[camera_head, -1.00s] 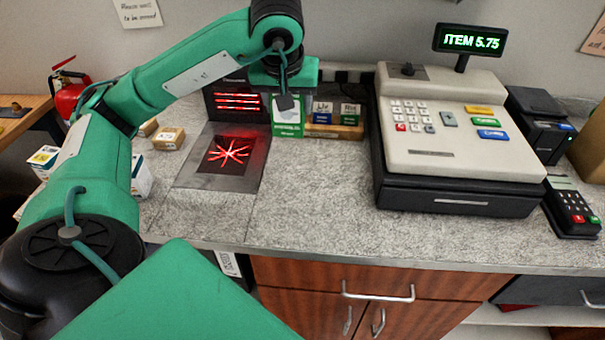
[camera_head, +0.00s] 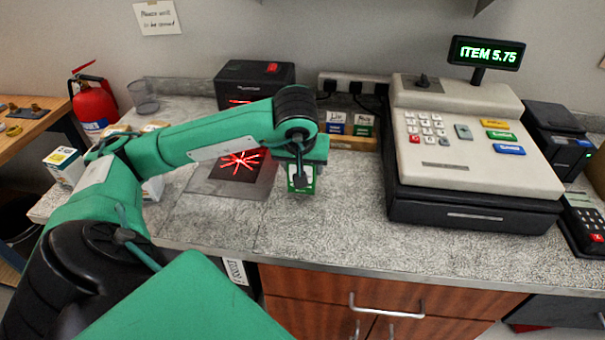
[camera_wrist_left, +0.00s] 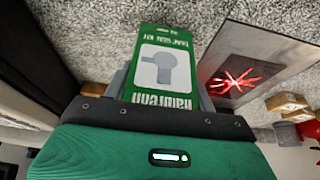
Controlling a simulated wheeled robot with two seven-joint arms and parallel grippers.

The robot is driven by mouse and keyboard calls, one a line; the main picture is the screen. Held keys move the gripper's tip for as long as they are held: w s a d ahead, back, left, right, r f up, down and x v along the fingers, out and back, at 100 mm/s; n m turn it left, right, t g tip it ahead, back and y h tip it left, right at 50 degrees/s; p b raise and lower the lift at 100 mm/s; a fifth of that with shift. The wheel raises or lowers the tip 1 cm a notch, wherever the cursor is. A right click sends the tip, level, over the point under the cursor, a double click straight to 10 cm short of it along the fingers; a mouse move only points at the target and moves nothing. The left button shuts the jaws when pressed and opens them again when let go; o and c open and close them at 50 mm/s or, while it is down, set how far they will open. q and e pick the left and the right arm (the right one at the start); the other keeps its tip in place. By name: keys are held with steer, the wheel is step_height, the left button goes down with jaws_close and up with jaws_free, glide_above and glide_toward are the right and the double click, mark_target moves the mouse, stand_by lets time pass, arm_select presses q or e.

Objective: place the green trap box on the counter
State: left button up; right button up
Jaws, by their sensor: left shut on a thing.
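The green trap box (camera_head: 302,181) has a white panel and shows below my left gripper (camera_head: 300,186) in the head view. In the left wrist view the green box (camera_wrist_left: 163,68) shows a grey pipe-trap picture and white lettering. My left gripper is shut on it, with a finger on each side. Its upper part is hidden by the gripper in the head view. The box is over the grey speckled counter (camera_head: 335,215), right of the scanner plate; I cannot tell whether it touches the counter. My right gripper is not in view.
The scanner (camera_head: 252,85) with its red-lit plate (camera_head: 238,168) is left of the box. Two small boxes (camera_head: 349,124) stand in a wooden holder behind. The cash register (camera_head: 470,150) is on the right. Bare counter lies between plate and register.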

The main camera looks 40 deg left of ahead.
arm_select(q)
step_height(320, 180, down, 3)
steer(key=shift+f, duration=0.2)
steer(key=o, duration=1.1)
